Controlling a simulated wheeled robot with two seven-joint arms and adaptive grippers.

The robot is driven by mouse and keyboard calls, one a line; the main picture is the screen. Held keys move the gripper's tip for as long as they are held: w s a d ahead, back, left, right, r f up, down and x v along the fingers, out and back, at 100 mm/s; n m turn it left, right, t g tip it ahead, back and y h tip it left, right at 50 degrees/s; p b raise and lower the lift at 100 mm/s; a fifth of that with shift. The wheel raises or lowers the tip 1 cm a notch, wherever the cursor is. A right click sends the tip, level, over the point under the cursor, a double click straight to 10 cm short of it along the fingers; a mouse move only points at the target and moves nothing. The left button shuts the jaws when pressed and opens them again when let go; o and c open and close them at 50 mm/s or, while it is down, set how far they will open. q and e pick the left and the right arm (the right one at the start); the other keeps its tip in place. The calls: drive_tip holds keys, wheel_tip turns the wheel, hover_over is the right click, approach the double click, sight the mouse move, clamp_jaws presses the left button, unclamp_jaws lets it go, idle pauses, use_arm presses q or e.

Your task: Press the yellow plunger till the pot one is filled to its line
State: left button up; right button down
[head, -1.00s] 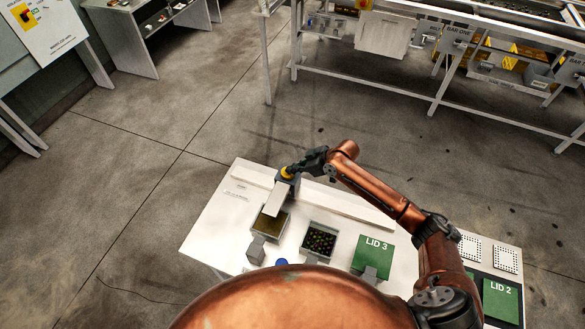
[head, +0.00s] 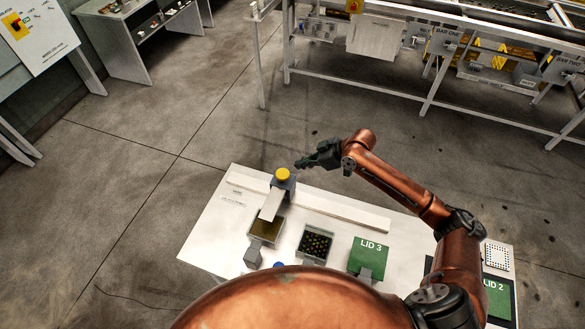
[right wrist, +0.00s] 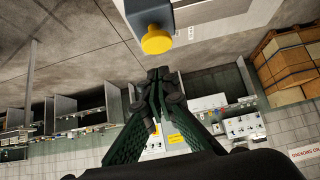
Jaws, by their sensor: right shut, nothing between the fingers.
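The yellow plunger (head: 283,174) tops a grey dispenser (head: 281,188) on the white table. It also shows in the right wrist view (right wrist: 157,40). The dispenser's pale spout reaches over a square pot (head: 265,231) holding a brownish-yellow fill; its line cannot be made out. My right gripper (head: 298,164) is shut and empty, a little right of and above the plunger, apart from it. Its closed fingertips (right wrist: 158,75) show just below the plunger in the right wrist view. My left gripper is not in view.
A second pot (head: 315,243) holds dark round pieces. A green LID 3 (head: 369,255) and green LID 2 (head: 497,297) lie further right. A pale bar (head: 340,213) runs along the table's back. A blue round thing (head: 279,264) sits near the front.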

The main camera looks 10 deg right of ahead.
drive_tip(key=shift+v, duration=0.95)
idle(0.3)
